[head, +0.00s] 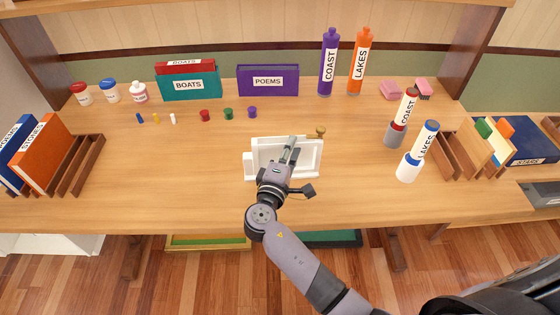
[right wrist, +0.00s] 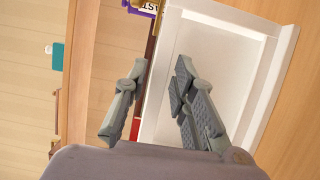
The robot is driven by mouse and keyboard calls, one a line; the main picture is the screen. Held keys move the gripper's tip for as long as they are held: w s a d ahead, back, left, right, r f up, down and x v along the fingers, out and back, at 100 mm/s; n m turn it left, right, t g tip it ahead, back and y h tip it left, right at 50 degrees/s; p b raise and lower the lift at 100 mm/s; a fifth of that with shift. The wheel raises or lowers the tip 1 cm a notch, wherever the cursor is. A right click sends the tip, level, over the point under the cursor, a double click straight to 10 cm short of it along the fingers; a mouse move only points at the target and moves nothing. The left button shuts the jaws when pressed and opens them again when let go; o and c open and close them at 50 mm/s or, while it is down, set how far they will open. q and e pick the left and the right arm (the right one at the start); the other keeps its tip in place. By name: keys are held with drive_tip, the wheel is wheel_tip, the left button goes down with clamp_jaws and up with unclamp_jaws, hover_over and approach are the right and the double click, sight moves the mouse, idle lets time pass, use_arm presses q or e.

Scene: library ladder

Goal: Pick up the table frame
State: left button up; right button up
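The white table frame (head: 314,160) stands on the desk near its front middle. In the right wrist view the frame (right wrist: 225,60) fills the upper middle as a pale panel with a raised rim. My right gripper (head: 292,148) is over the middle of the frame in the head view and hides part of it. In the right wrist view the gripper (right wrist: 162,65) has its fingers apart, one on each side of the frame's near edge. I cannot tell whether either finger touches it. My left gripper is not in view.
A brass knob-like piece (head: 320,131) is just behind the frame. Small coloured pegs and lids, including a green lid (head: 228,114), lie behind left. Labelled tubes (head: 424,140) stand right. Book racks (head: 75,170) sit at both sides. The desk left of the frame is clear.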

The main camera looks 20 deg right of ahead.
clamp_jaws()
idle(0.6)
